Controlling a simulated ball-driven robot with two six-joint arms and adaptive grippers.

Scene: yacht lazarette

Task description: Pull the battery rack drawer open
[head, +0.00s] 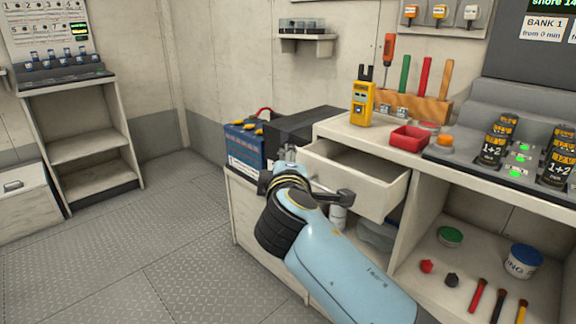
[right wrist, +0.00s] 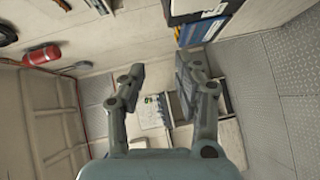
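The drawer (head: 382,194), pale with an empty inside, stands pulled out from the bench below the yellow meter. Its bar handle (head: 328,187) has a dark end and is partly hidden behind my right arm. My right gripper (head: 287,152) is just left of the drawer, near the blue battery, partly hidden by my own wrist. In the right wrist view its two fingers (right wrist: 160,75) stand apart with nothing between them. I cannot tell from the head view whether it touches the handle. My left gripper is not in view.
The blue battery (head: 244,146) and a black box (head: 303,125) stand left of the drawer. The bench top holds the yellow meter (head: 362,104), a red tray (head: 409,138) and several tools. Open floor (head: 150,240) lies to the left.

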